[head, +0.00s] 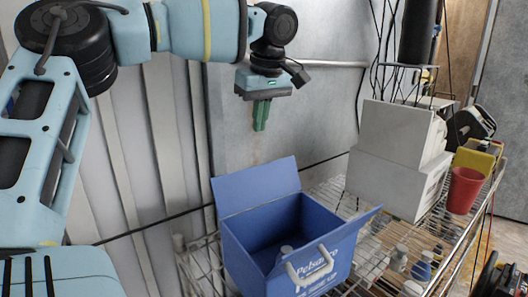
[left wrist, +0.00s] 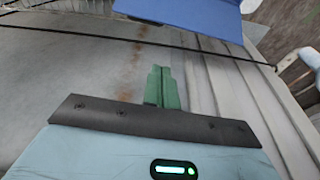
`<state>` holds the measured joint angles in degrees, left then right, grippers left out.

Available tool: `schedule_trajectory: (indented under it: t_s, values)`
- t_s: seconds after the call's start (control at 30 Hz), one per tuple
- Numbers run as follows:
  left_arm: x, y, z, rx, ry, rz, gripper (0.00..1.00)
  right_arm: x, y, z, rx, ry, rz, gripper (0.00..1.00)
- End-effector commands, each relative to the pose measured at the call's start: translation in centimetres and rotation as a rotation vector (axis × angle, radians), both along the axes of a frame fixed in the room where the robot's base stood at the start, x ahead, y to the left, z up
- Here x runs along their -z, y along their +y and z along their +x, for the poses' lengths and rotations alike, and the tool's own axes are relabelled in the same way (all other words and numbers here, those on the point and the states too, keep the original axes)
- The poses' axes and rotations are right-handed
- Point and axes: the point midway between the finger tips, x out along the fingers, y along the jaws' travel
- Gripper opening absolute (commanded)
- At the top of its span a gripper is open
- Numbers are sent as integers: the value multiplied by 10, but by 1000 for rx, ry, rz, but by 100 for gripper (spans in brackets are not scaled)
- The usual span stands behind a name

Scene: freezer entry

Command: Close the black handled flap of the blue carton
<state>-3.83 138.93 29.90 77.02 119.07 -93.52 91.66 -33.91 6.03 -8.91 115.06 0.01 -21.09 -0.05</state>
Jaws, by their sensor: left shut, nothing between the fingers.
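The blue carton (head: 248,250) stands on a wire rack, its top open and its inside showing. A plain blue flap (head: 256,186) stands up at its back. Another flap (head: 352,226) sticks out to the right. My left gripper (head: 261,118) hangs above and behind the raised back flap, green fingers pointing down, shut and empty, apart from the carton. In the left wrist view the shut fingers (left wrist: 162,85) point toward a blue panel (left wrist: 190,12) at the top edge. My right gripper is not in view.
White boxes (head: 396,155) stand on the wire rack right of the carton, with a red cup (head: 464,190) and small bottles (head: 399,257) nearby. A ribbed wall (head: 150,150) is close behind on the left. Free air lies between my left gripper and the flap.

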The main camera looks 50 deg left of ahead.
Motion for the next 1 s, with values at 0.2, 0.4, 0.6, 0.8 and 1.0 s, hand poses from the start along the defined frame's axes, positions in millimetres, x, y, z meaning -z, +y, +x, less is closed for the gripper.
schedule_trajectory:
  t_s: [0.2, 0.4, 0.6, 0.8, 1.0]
  values:
    - [7, 2, 0, 0, 1, -1, 0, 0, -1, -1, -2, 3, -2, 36]
    - [35, 9, 1, 0, 3, -1, 0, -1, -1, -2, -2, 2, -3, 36]
    - [72, 17, 2, 1, 3, -3, 0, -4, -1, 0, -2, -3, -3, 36]
    - [92, 16, 3, 4, -3, 0, 0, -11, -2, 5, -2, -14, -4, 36]
    - [81, -5, -1, 2, -4, 0, 0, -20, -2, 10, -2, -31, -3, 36]
